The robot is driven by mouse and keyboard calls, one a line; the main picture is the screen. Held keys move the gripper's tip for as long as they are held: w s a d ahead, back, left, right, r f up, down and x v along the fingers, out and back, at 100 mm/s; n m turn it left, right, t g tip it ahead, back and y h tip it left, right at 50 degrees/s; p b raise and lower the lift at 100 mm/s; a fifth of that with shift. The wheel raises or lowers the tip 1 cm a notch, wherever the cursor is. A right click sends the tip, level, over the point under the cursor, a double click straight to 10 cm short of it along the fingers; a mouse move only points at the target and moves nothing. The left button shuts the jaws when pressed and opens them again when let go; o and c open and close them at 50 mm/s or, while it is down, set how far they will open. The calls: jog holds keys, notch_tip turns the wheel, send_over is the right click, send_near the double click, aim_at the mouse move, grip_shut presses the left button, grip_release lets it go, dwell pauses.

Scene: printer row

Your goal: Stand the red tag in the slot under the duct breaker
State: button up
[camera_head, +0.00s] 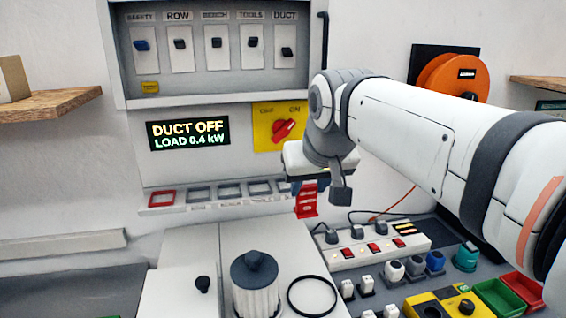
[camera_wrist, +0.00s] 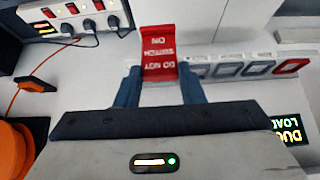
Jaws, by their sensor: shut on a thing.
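My gripper (camera_wrist: 158,90) is shut on the red tag (camera_wrist: 158,52), gripping it between two blue fingers. The tag's white lettering reads "DO NOT SWITCH ON", upside down in the wrist view. In the head view the tag (camera_head: 306,203) is at the right end of the slot row, below my wrist. The duct breaker (camera_head: 287,52) is the rightmost switch, its lever lower than the others. The slot under it (camera_head: 284,186) is partly hidden by my gripper and the tag. I cannot tell whether the tag touches the slot ledge.
A display (camera_head: 188,133) reads "DUCT OFF, LOAD 0.4 kW". A red rotary switch (camera_head: 284,129) sits right of it. A red-framed slot (camera_head: 161,198) ends the row at left. A power strip (camera_head: 375,248) and a knobbed canister (camera_head: 255,280) stand below.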

jog(key=w+a+p, duration=0.1)
jog(key=w, duration=0.3)
jog(key=w+a+p, duration=0.1)
jog(key=w, duration=0.4)
jog(key=w+f+p, duration=0.1)
jog(key=w+p, duration=0.1)
jog(key=w, duration=0.3)
jog(key=shift+w+a, duration=0.2)
jog(key=shift+a, duration=0.2)
jog(key=shift+f, duration=0.3)
jog(key=shift+s, duration=0.15)
jog(key=shift+f, duration=0.25)
jog(key=o, duration=1)
jog(key=shift+r, duration=0.1)
jog(key=shift+c, duration=0.2)
